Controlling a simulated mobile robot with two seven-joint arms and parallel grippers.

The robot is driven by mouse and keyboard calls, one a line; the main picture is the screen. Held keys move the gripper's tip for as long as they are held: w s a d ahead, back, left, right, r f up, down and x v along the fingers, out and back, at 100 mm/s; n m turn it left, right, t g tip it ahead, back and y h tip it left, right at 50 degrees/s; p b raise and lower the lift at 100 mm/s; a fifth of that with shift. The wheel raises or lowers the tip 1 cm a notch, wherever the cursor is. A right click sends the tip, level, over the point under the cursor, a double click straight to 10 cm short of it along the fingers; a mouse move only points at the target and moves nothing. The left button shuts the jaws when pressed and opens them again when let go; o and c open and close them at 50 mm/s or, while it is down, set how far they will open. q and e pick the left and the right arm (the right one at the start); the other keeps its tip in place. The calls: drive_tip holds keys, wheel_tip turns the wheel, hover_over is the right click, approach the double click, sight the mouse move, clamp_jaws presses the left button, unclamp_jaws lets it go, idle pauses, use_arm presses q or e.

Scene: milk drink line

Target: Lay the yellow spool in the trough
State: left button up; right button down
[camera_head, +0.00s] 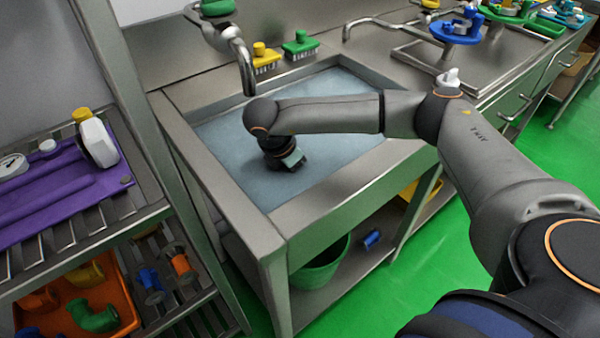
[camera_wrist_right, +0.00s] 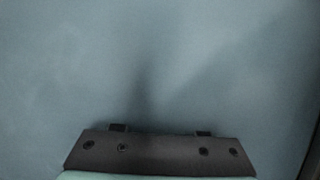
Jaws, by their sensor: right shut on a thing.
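The trough (camera_head: 225,140) is a steel basin with a blue-grey floor in the middle of the head view. My right arm reaches over its right rim, and my right gripper (camera_head: 294,161) points down inside it. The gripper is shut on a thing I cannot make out. The wrist view shows the dark gripper body (camera_wrist_right: 160,153) along the bottom edge over the bare blue-grey floor (camera_wrist_right: 150,60). I cannot see the yellow spool in either view; whatever is in the jaws is hidden. My left gripper is not in view.
A tap (camera_head: 243,65) hangs over the trough's back left. Yellow (camera_head: 264,57) and green (camera_head: 300,45) brushes stand behind it. At left, a rack holds a purple tray (camera_head: 65,205), a blue spool (camera_head: 151,284) and an orange spool (camera_head: 182,265). A green bucket (camera_head: 320,268) stands below.

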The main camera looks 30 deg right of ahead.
drive_tip(key=shift+c, duration=2.3)
unclamp_jaws()
drive_tip(key=p+v, duration=0.1)
drive_tip(key=v, duration=1.1)
